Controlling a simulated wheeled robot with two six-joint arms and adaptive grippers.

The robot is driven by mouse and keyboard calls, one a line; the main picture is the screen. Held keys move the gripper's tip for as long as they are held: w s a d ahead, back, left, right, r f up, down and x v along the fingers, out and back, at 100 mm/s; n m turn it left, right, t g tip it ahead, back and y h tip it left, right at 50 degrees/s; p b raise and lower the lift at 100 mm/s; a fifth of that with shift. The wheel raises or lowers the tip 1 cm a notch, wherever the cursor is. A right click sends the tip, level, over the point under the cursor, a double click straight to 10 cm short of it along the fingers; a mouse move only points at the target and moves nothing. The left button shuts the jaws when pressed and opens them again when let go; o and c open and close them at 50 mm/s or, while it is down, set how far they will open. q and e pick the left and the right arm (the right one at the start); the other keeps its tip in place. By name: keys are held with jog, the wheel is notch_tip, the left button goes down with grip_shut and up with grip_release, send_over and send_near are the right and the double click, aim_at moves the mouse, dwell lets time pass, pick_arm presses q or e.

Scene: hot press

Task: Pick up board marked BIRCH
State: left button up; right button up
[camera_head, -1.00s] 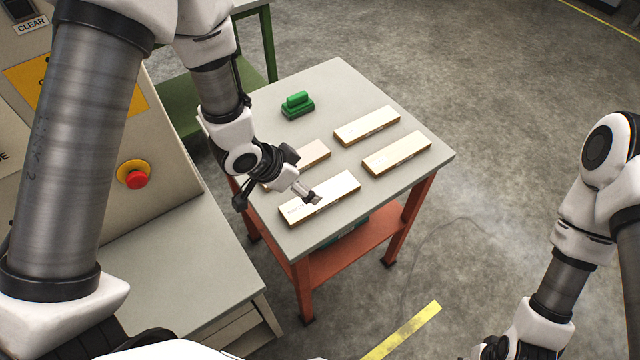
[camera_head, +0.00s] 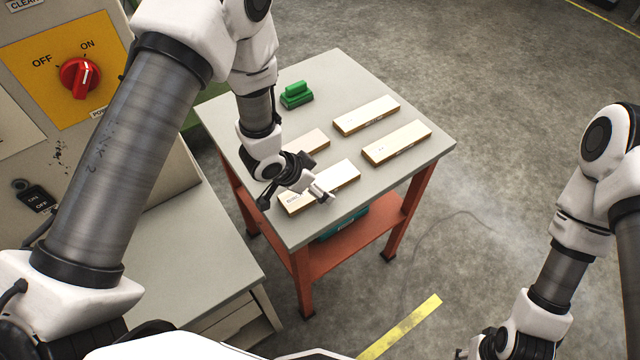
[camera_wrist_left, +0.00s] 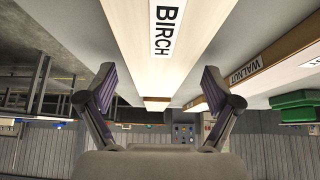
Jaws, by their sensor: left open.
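The pale wooden board marked BIRCH (camera_wrist_left: 165,35) shows large in the left wrist view, its label readable and its length running between my left gripper's fingers (camera_wrist_left: 158,82). The fingers are spread apart and hold nothing. In the head view, my left gripper (camera_head: 322,194) is over the near right part of the front left board (camera_head: 335,176), which appears to be the BIRCH board. The gripper hides part of that board. Whether the fingers touch it cannot be told. My right gripper (camera_head: 485,350) is only partly visible at the bottom edge, away from the table.
Other boards lie on the grey table (camera_head: 285,232): two on the right (camera_head: 366,115) (camera_head: 397,143) and one behind my left gripper (camera_head: 312,141). A board marked WALNUT (camera_wrist_left: 240,72) is beside BIRCH. A green block (camera_head: 296,95) stands at the back. A machine with a red knob (camera_head: 80,78) is left.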

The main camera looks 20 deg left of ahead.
pick_arm(q)
jog(key=shift+s+r, duration=0.1)
jog(key=c, duration=1.3)
jog(key=shift+r, duration=0.1)
